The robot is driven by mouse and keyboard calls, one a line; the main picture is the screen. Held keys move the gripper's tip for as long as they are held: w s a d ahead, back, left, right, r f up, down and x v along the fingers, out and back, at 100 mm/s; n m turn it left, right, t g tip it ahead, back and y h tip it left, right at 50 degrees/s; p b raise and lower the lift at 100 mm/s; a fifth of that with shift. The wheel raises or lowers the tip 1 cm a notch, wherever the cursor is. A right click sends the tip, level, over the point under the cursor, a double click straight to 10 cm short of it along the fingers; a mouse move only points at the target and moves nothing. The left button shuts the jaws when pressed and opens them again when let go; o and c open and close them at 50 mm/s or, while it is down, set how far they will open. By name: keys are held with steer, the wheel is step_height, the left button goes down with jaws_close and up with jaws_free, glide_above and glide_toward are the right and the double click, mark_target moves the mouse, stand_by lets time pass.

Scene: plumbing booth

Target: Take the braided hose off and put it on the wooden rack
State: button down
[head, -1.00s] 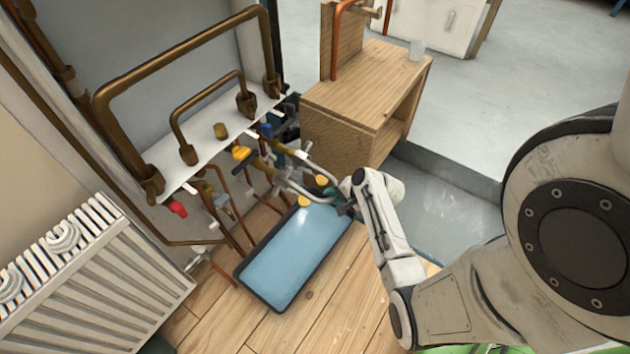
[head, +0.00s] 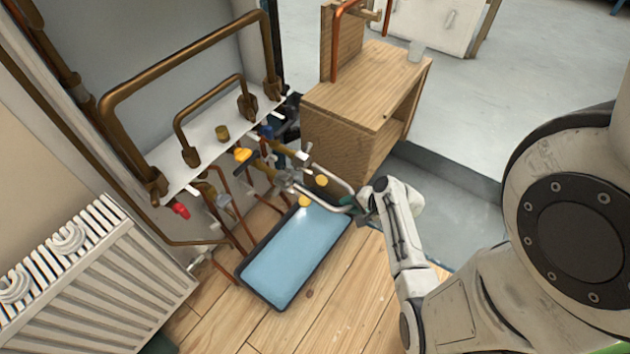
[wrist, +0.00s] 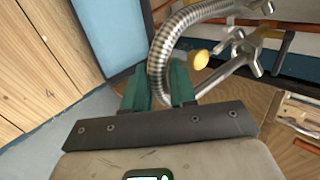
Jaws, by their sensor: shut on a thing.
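The braided hose (head: 336,180) is a silvery ribbed loop with a star-shaped nut at each end, beside the valves under the white pipe panel. My gripper (head: 354,203) is shut on the hose at its bend, above the tray's right edge. In the wrist view the green fingers (wrist: 158,85) hold the hose (wrist: 165,48), which curves up and right. One nut (wrist: 245,52) shows there; whether the ends still touch the valves I cannot tell. The wooden rack, an upright board (head: 343,45) with a peg and a copper pipe, stands on a wooden bench (head: 365,82).
A blue tray (head: 290,260) lies on the wooden floor below the valves. A white radiator (head: 85,280) stands at left.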

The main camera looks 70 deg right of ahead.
steer(key=s+a+p, duration=0.1)
steer(key=s, duration=0.5)
steer(key=shift+s+a, duration=0.3)
steer(key=shift+s, duration=0.1)
stand_by(0.4)
